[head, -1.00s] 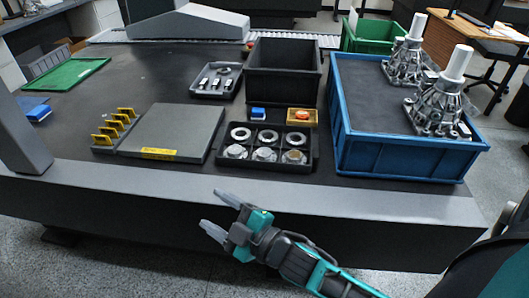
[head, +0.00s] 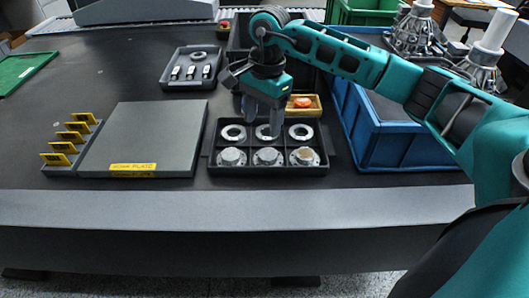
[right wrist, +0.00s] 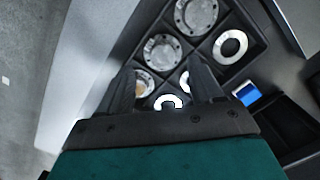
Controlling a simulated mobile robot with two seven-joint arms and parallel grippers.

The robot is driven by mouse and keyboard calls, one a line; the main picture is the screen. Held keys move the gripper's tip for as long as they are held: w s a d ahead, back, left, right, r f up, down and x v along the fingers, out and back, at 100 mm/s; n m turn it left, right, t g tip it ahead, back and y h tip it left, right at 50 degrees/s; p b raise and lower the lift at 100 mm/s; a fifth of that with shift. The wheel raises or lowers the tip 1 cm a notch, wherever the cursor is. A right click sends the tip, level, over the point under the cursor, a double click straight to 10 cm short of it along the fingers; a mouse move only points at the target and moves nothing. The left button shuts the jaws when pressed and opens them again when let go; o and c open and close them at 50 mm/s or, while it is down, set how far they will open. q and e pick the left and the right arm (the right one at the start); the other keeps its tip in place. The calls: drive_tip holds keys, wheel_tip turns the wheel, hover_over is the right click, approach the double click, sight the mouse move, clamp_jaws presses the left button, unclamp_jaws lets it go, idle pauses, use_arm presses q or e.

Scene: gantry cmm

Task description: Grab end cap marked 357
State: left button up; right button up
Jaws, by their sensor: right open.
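A black divided tray (head: 268,172) holds a front row of three round bolted metal caps: left (head: 232,156), middle (head: 268,156) and right (head: 304,157). Behind them is a row of three pale rings, the left one (head: 233,133) in clear view. No number can be read on any cap. My right gripper (head: 262,115) is open and empty, pointing down above the back row and partly covering the middle ring. In the right wrist view its fingers (right wrist: 162,68) are apart over the tray, with a cap (right wrist: 162,51) showing between the tips. My left gripper is out of view.
A grey plate (head: 145,138) and a yellow-tabbed rack (head: 70,142) lie left. A grey parts tray (head: 191,82) is behind. The table's front edge is clear.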

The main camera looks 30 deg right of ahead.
drive_tip(key=d, duration=0.2)
drive_tip(key=h+b, duration=0.1)
hover_over(268, 153)
drive_tip(key=f, duration=0.6)
drive_tip(key=shift+s+f, duration=0.2)
drive_tip(key=shift+s, duration=0.05)
drive_tip(key=shift+w+f+b, duration=0.15)
drive_tip(key=shift+f+b, duration=0.25)
drive_tip(key=shift+f, duration=2.4)
drive_tip(key=shift+r, duration=0.1)
drive_tip(key=c, duration=0.9)
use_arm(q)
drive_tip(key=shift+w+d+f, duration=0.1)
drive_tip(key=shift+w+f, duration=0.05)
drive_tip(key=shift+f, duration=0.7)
use_arm(e)
drive_tip(key=shift+c, duration=0.3)
drive_tip(key=shift+r, duration=0.1)
